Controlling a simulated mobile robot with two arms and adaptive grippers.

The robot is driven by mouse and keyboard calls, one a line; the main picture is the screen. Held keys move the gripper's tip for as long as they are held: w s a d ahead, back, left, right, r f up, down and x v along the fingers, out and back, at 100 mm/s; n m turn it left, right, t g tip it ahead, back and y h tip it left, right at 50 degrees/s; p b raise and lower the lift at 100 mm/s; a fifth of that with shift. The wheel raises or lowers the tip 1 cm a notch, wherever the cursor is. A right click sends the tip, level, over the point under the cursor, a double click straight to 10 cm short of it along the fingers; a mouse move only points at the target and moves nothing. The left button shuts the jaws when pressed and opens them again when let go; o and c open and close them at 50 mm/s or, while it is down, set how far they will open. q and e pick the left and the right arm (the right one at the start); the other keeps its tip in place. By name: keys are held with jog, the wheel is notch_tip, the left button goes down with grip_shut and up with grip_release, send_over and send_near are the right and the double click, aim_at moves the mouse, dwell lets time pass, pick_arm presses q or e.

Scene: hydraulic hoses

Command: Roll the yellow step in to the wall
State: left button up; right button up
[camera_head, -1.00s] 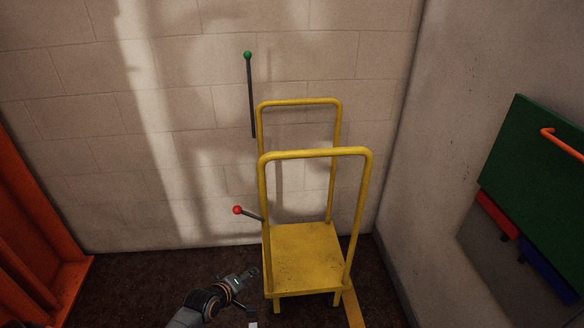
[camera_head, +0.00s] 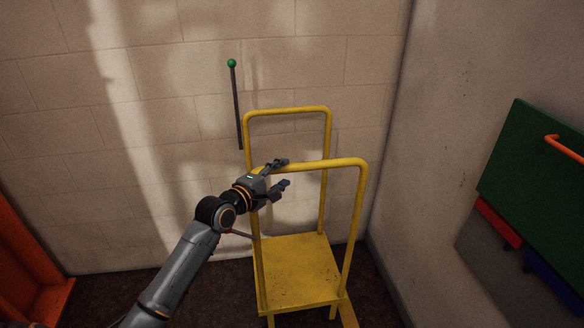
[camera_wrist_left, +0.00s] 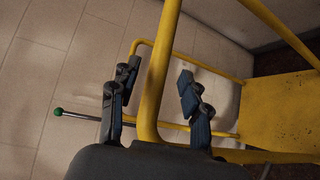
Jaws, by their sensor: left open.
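The yellow step (camera_head: 295,268) stands on the dark floor in front of the back wall, with a flat tread and two tall hoop rails. My left gripper (camera_head: 285,174) is at the upper left corner of the near hoop rail (camera_head: 335,163), its jaws open. In the left wrist view a yellow rail (camera_wrist_left: 154,85) passes between the spread fingers of the left gripper (camera_wrist_left: 160,70); I cannot tell whether either finger touches it. The tread (camera_wrist_left: 285,110) shows at the right there. My right gripper is not in view.
A green-knobbed lever (camera_head: 232,64) stands against the back wall (camera_head: 180,120), left of the step. An orange structure (camera_head: 30,270) is at the left. A green panel with an orange handle (camera_head: 560,142) is on the right wall. A yellow strip (camera_head: 348,315) lies on the floor.

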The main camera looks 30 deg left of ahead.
aim_at(287, 171)
pick_arm(q)
jog(key=w, duration=0.5)
jog(key=shift+w+d+f, duration=0.1)
jog(key=shift+d+f, duration=0.3)
grip_shut()
